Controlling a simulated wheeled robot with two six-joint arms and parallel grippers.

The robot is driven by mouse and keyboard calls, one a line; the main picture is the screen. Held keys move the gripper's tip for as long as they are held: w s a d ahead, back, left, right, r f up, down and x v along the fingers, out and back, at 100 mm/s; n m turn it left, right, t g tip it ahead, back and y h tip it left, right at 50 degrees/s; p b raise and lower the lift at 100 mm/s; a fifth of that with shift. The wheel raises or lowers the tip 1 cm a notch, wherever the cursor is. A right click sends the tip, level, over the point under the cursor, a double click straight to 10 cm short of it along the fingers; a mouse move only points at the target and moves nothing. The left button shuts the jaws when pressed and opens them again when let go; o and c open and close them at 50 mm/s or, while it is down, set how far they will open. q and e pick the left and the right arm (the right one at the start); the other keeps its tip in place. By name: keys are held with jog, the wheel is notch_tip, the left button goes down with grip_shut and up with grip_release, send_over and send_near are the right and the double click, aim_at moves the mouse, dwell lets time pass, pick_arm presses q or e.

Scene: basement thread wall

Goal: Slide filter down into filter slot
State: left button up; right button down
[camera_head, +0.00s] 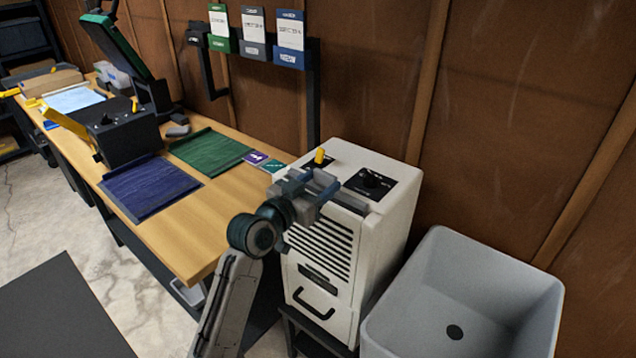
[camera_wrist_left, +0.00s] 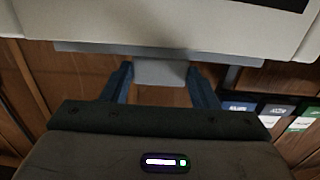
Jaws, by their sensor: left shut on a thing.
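The white filter machine (camera_head: 385,225) stands right of the workbench, with a louvered front, a front handle and a dark control panel on top. My left gripper (camera_head: 312,187) is at the top front of this machine, its blue fingers shut on the grey tab of the filter. In the left wrist view the tab (camera_wrist_left: 160,73) sits between the two fingers (camera_wrist_left: 160,85), below a wide thin grey filter edge (camera_wrist_left: 100,48) that lies along the white housing. The filter slot is hidden by the gripper and filter, so I cannot tell how deep the filter sits. My right gripper is out of view.
A grey utility sink (camera_head: 535,310) stands right of the machine. The wooden bench (camera_head: 205,225) at left holds a blue mat (camera_head: 150,187), a green mat (camera_head: 210,150) and a black press (camera_head: 125,135). Labelled packs (camera_head: 290,35) hang on the wall rack behind.

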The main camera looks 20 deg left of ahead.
pick_arm(q)
jog(key=shift+f, duration=0.45)
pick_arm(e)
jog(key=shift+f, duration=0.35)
pick_arm(q)
jog(key=o, duration=1)
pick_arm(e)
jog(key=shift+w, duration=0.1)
pick_arm(q)
jog(key=shift+s+a+f+b, duration=0.25)
jog(key=shift+s+b, duration=0.15)
jog(key=shift+s, duration=0.2)
jog(key=b+v, duration=0.1)
jog(key=v, duration=0.8)
jog(key=shift+s+r, duration=0.25)
jog(key=shift+r, duration=0.05)
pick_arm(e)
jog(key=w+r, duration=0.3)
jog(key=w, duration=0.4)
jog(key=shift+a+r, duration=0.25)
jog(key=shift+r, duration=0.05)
